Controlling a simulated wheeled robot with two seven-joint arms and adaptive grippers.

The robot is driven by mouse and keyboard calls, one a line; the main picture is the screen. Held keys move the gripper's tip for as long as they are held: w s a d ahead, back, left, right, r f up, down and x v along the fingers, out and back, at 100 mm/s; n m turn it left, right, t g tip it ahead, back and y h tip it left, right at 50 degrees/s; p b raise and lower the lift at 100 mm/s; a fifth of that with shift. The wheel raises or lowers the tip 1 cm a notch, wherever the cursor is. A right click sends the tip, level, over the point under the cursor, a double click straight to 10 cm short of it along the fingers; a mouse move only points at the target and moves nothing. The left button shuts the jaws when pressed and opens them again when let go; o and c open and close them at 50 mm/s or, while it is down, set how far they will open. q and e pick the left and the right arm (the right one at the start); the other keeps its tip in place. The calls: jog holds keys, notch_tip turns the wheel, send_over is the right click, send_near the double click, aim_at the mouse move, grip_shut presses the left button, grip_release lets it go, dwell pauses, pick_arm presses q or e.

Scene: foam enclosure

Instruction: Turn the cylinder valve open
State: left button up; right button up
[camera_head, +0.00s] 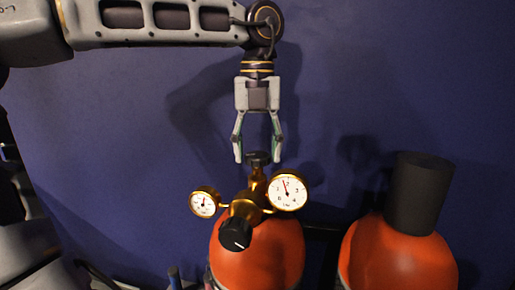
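An orange cylinder (258,262) stands at the bottom centre of the head view. A brass regulator with two round white gauges sits on its top; the larger gauge (287,192) is on the right, the smaller gauge (205,203) on the left. A black knob (235,234) faces me at the front. The cylinder valve (258,160), with a small dark handwheel, stands at the top behind the regulator. My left gripper (258,160) points straight down with its fingers apart, one on each side of the handwheel. I cannot tell whether they touch it. My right gripper is not in view.
A second orange cylinder (398,258) with a tall dark cap (418,193) stands at the right. A dark blue wall (360,80) is behind. The space above the cylinders to the right of my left arm is clear.

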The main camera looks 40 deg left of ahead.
aim_at(258, 154)
pick_arm(q)
jog(key=shift+o, duration=0.6)
jog(key=shift+f, duration=0.1)
notch_tip(258, 154, up, 12)
dwell(0.7)
dwell(0.7)
